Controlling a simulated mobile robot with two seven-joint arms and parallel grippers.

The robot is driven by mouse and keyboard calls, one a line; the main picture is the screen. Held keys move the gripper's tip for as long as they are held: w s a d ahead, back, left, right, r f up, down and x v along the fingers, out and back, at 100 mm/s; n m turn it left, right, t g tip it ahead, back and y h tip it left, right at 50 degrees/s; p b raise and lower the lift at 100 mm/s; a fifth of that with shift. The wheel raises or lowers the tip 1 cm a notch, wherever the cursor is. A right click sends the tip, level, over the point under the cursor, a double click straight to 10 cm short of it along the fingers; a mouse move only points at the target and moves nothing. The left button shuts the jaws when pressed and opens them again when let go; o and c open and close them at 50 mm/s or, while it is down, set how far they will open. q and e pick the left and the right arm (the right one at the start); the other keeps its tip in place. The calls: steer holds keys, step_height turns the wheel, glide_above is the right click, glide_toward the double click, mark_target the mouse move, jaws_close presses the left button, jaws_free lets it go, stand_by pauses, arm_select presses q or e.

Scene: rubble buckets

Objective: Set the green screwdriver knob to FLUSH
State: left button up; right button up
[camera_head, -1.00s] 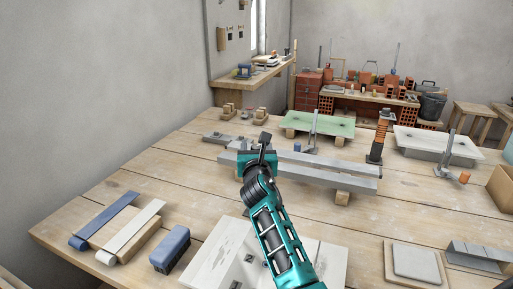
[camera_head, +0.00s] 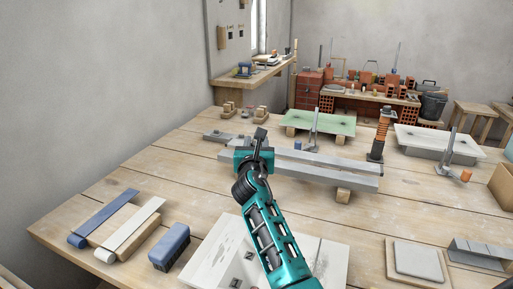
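I cannot make out a green screwdriver, its knob or a FLUSH mark in the head view. One teal arm comes in from the bottom, right of centre, and I take it as my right arm. Its gripper (camera_head: 260,138) is over the near left end of the grey metal bars (camera_head: 330,172) on the workbench. The dark fingertips look close together, and whether they are apart or hold something is too small to tell. The gripper hides part of the bars' left end. My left gripper is not in view.
A green panel (camera_head: 318,123) lies at the back of the workbench. An orange-and-black tool (camera_head: 380,135) stands upright beside the bars. A pale slab (camera_head: 437,142) is at right. A blue block (camera_head: 170,247) and two strips are at front left. Bare wood shows between them.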

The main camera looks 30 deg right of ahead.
steer(key=m+g+h+b, duration=0.2)
steer(key=h, duration=0.1)
steer(key=shift+f, duration=0.15)
steer(key=m+g+h+b, duration=0.2)
steer(key=m+g+h, duration=0.1)
steer(key=m+g, duration=0.1)
steer(key=shift+g+h, duration=0.3)
steer(key=shift+m+g+h+b, duration=0.4)
steer(key=shift+m+g+b, duration=0.2)
steer(key=shift+g, duration=0.3)
steer(key=shift+m+g+h+b, duration=0.3)
steer(key=shift+m+g+b, duration=0.25)
steer(key=shift+g, duration=0.35)
steer(key=shift+m+g, duration=0.25)
steer(key=shift+g, duration=0.05)
steer(key=o, duration=0.9)
steer(key=shift+o, duration=0.2)
